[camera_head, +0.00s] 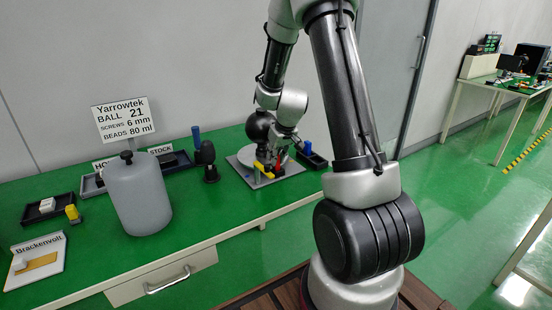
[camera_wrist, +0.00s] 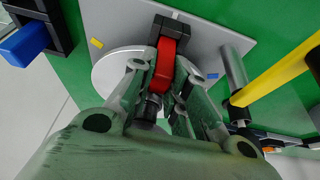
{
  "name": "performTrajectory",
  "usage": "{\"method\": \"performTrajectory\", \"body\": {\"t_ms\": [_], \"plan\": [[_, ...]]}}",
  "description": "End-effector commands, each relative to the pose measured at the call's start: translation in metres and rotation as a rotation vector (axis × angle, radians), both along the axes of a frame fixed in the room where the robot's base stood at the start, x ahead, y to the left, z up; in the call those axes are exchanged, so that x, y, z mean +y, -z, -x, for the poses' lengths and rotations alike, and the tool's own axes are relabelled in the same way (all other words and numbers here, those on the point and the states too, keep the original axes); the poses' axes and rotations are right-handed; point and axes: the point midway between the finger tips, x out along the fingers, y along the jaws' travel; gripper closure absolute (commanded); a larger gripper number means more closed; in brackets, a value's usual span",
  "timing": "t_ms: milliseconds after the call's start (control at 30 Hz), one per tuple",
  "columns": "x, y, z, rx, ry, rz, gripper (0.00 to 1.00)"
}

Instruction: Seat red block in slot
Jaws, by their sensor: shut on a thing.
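The red block (camera_wrist: 164,66) is between the fingers of my gripper (camera_wrist: 158,85) in the wrist view, and the gripper is shut on it. Its far end meets a black slotted bracket (camera_wrist: 178,21) on the grey plate (camera_wrist: 120,12). I cannot tell how deep the block sits in the slot. A pale round disc (camera_wrist: 107,72) lies under the fingers. In the head view my gripper (camera_head: 278,157) is low over the plate (camera_head: 242,167), and the red block (camera_head: 279,167) shows only as a small patch beside it.
A yellow bar (camera_wrist: 277,73) on a grey post stands close right of the gripper in the wrist view. A black tray (camera_head: 316,160) with a blue piece (camera_head: 308,147) is right of the plate. A dark stand (camera_head: 207,160) and grey canister (camera_head: 138,195) are left.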

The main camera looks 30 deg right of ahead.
Motion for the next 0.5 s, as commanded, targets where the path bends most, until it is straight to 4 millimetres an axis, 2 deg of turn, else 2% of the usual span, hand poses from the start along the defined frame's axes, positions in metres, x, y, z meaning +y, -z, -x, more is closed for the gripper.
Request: {"method": "performTrajectory", "body": {"t_ms": [100,433,467,500], "plan": [[-0.0002,0.0086,0.0000,0.000,0.001,0.001,1.00],[-0.0001,0.0110,-0.0001,0.000,-0.001,0.001,1.00],[-0.0001,0.0107,-0.0002,-0.001,-0.001,0.001,0.79],[-0.0001,0.0105,-0.0002,-0.001,-0.001,0.001,0.72]]}}
